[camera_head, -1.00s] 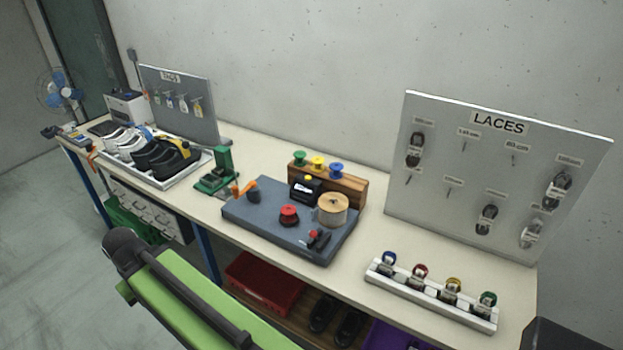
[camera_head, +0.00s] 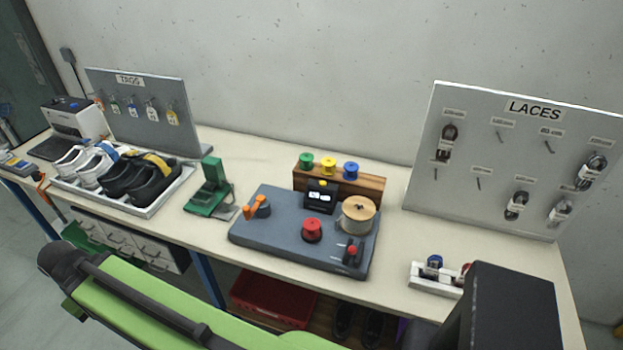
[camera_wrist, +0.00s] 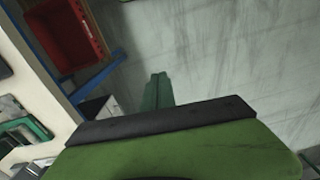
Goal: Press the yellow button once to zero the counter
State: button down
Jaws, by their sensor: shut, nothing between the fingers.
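The yellow button (camera_head: 323,183) is a small yellow cap on top of the black counter (camera_head: 318,198). The counter has a small white display and stands on the back of a blue-grey base plate (camera_head: 265,243) on the bench. I cannot read its digits. In the wrist view, my gripper (camera_wrist: 158,78) shows as two narrow green fingers, shut with nothing between them. They hang over the grey floor beside the bench, well away from the button. My gripper's fingers do not show in the head view.
A wooden spool (camera_head: 358,214), a red knob (camera_head: 312,229) and an orange lever (camera_head: 253,206) surround the counter. A rack of coloured spools (camera_head: 340,183) stands behind it. A green press (camera_head: 210,188) stands left. A dark shape partly hides the white tray (camera_head: 425,279) at right.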

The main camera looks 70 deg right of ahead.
jog(key=s+d+r+m+t+h+p, duration=0.1)
jog(key=s+d+r+m+h+p, duration=0.15)
jog(key=d, duration=1.55)
jog(key=s+d+r+m+h+p, duration=0.1)
jog(key=d+r+m+h, duration=0.2)
jog(key=d, duration=1.4)
notch_tip(320, 180, up, 8)
jog(key=m+g+h+p, duration=0.3)
jog(key=m+h, duration=0.1)
jog(key=m, duration=0.2)
send_over(321, 184)
jog(key=shift+s+r+y, duration=0.1)
jog(key=shift+r+y, duration=0.05)
jog(key=shift+y, duration=0.1)
notch_tip(321, 184, down, 9)
jog(key=b, duration=0.9)
